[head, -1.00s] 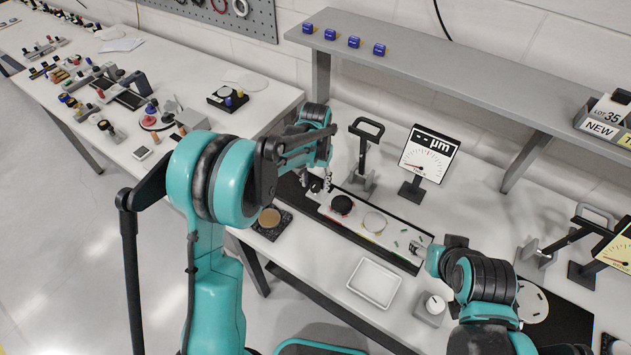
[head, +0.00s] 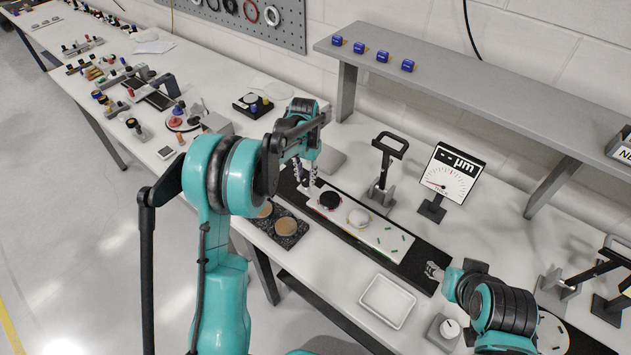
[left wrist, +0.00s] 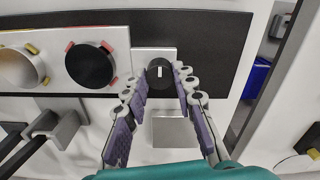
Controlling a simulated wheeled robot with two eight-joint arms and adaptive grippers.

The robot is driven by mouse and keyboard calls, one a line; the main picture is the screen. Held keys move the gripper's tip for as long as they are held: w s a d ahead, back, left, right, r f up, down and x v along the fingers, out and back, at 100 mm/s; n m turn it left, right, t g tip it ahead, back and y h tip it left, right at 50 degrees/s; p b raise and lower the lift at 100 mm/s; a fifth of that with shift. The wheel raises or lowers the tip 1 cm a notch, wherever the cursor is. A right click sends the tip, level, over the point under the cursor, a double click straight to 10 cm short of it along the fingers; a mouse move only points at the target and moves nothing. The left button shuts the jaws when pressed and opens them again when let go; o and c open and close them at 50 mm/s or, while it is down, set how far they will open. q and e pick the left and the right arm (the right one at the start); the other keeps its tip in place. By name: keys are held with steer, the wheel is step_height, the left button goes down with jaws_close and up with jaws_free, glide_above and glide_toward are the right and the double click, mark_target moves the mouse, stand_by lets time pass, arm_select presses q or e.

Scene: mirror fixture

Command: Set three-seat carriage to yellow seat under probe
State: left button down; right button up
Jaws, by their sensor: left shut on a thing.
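The white three-seat carriage (head: 377,236) lies on a dark track. Its red-marked seat (head: 330,201) holds a black disc, its yellow-marked seat (head: 358,217) a pale disc; the green-marked seat (head: 396,241) looks empty. The black probe stand (head: 380,190) is behind the carriage, roughly level with the yellow seat; exact alignment under the probe cannot be told. My left gripper (head: 306,178) is shut on the black knob (left wrist: 159,72) at the carriage's left end. The wrist view shows the red seat (left wrist: 90,64) beside it. My right gripper (head: 434,270) is near the track's right end, its jaws unclear.
A dial display (head: 448,178) reading "-- µm" stands right of the probe stand. A white tray (head: 387,302) and a white-knobbed box (head: 444,331) are in front. A speckled slab (head: 287,231) with gold discs lies front left. A shelf (head: 470,95) runs behind.

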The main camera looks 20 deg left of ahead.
arm_select(q)
steer(key=c, duration=1.2)
jaws_free()
steer(key=shift+r, duration=0.1)
step_height(320, 180, up, 12)
